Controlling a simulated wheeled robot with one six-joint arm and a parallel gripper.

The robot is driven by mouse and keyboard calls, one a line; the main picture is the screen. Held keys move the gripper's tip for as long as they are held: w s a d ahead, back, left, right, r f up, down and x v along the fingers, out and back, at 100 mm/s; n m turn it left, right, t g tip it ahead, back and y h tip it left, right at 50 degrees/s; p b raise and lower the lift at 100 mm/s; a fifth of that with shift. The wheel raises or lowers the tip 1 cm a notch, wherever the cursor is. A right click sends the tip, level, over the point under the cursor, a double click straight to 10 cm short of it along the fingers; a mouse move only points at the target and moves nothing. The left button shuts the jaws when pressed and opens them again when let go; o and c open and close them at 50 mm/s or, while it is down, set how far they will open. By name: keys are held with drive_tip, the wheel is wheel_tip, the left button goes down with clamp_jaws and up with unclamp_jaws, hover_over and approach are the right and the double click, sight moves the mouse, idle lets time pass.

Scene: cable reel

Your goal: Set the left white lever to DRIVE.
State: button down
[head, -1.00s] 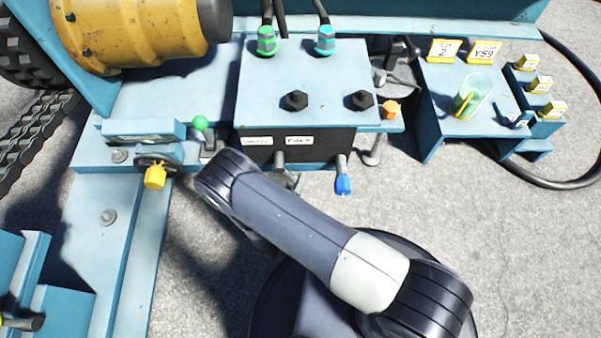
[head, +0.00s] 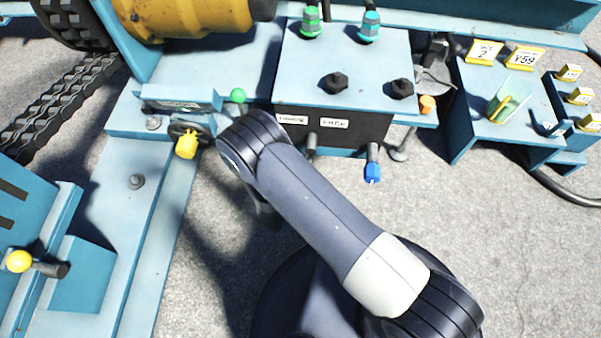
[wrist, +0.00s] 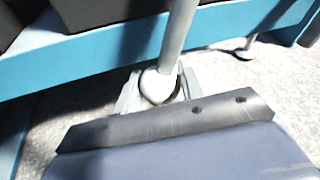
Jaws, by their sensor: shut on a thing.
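The left white lever's grey shaft (head: 311,145) hangs from the front of the dark panel under the blue box. Its lower end is hidden behind my arm in the head view. In the wrist view, the lever's shaft (wrist: 179,40) runs down to a rounded white knob (wrist: 158,86). My gripper (wrist: 157,92) is shut on this knob, with a pale finger on either side. My gripper is hidden behind my arm in the head view. Two white labels (head: 334,124) sit on the panel above the levers; their words are too blurred to read surely.
A blue-knobbed lever (head: 373,172) hangs just right of the white one. A yellow valve handle (head: 187,145) and a green-knobbed lever (head: 238,97) stand left. An orange knob (head: 427,104) is at the box's right. Open grey ground lies below the panel's right side.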

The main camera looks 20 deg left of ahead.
drive_tip(key=shift+a, duration=0.15)
idle(0.3)
drive_tip(key=c, duration=0.9)
unclamp_jaws()
drive_tip(key=shift+s+r, duration=0.1)
drive_tip(key=p+v, duration=0.3)
drive_tip(key=v, duration=0.7)
drive_tip(key=shift+s+r, duration=0.1)
drive_tip(key=shift+s, duration=0.2)
